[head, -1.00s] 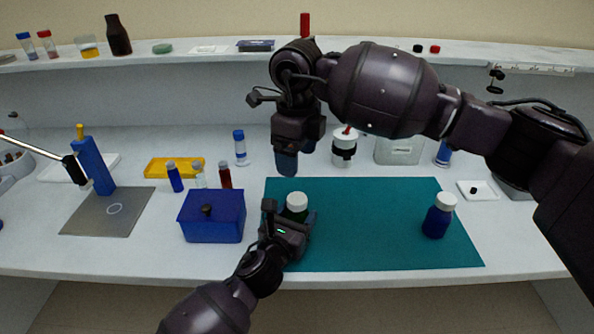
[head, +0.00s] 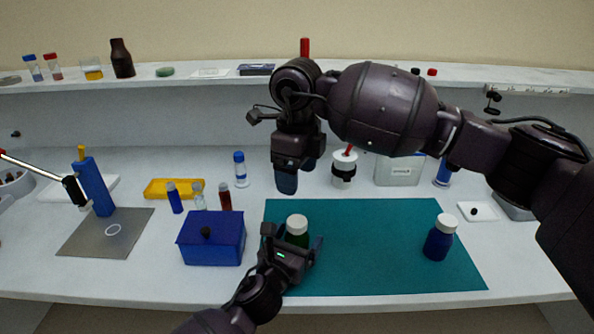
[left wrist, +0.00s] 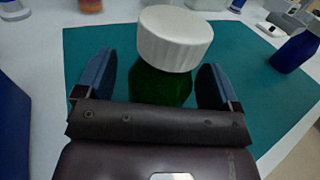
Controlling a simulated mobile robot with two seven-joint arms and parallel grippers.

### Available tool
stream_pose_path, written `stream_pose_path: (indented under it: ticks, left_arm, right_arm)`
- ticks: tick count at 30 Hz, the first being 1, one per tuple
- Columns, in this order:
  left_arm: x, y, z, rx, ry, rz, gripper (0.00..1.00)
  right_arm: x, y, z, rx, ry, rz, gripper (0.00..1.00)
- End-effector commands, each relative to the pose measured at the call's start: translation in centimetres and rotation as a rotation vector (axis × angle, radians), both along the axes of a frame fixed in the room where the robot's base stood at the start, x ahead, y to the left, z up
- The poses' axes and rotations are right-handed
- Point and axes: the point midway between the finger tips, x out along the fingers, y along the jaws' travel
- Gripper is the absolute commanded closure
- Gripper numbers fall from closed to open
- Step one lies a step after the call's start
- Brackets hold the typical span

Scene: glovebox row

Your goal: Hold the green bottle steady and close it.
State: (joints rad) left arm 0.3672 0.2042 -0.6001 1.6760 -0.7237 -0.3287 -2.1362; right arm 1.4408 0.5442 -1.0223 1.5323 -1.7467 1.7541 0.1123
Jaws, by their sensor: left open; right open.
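The green bottle (left wrist: 160,86) stands upright on the teal mat (head: 380,265), with a white ribbed cap (left wrist: 175,38) on top. In the left wrist view the cap looks slightly tilted on the neck. The cap also shows in the head view (head: 297,224), where my left gripper hides most of the bottle. My left gripper (head: 299,246) is open, with one blue-padded finger on each side of the bottle and gaps visible. My right gripper (head: 297,178) is open, fingers pointing down, above and behind the bottle, holding nothing.
A blue bottle with a white cap (head: 440,238) stands on the mat's right side. A blue box (head: 212,242) is left of my left gripper. Vials and a yellow tray (head: 172,188) are behind the box. The mat between the two bottles is clear.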

Motion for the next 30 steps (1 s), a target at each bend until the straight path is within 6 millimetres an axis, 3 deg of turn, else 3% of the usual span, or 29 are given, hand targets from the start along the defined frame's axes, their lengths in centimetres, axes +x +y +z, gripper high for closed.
stream_pose_path:
  ticks: [18, 30]
  left_arm:
    - [-8.4, 4.1, 0.0, 0.001, 0.0, 0.0, 0.13]
    - [-9.6, 4.6, 0.0, 0.0, 0.0, 0.0, 0.13]
  right_arm:
    - [-0.3, 0.0, 2.4, 0.0, -0.023, 0.0, 0.26]
    - [-0.3, 0.0, 2.5, 0.0, -0.025, 0.0, 0.26]
